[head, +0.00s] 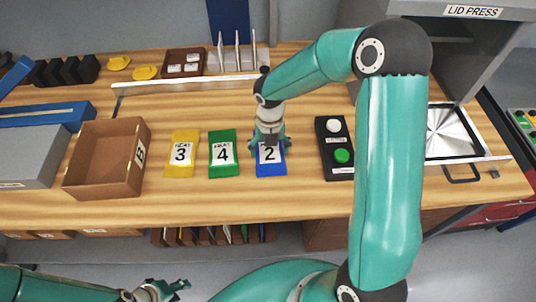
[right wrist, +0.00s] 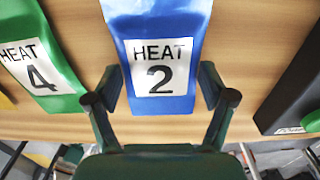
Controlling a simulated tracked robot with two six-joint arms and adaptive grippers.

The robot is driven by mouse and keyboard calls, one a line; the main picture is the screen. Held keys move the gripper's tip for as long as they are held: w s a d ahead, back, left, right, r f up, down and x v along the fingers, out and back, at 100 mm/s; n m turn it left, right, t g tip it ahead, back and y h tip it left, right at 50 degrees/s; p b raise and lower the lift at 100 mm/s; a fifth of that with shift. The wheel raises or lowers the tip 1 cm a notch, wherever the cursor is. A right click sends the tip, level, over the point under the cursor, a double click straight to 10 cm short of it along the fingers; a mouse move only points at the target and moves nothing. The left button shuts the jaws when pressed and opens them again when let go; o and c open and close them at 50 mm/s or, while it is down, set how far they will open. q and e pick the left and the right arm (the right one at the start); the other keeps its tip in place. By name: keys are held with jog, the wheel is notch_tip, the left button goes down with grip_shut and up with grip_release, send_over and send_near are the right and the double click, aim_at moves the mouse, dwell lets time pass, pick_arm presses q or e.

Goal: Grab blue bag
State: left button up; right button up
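The blue bag (head: 271,168), labelled 2, lies flat on the wooden table. In the right wrist view the blue bag (right wrist: 160,28) reads "HEAT 2" and lies between the fingers. My right gripper (head: 269,146) is over the bag's upper part in the head view. In the right wrist view the right gripper (right wrist: 160,92) is open, with one finger on each side of the bag; whether they touch it I cannot tell. My left gripper (head: 178,286) is low at the front left, away from the table, with its fingers apart.
A green bag (head: 223,167) labelled 4 lies just left of the blue bag, then a yellow bag (head: 181,167) labelled 3. A brown box (head: 88,180) stands further left. A black button panel (head: 335,165) lies to the right.

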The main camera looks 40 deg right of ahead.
jog(key=c, duration=0.5)
jog(key=shift+r, duration=0.15)
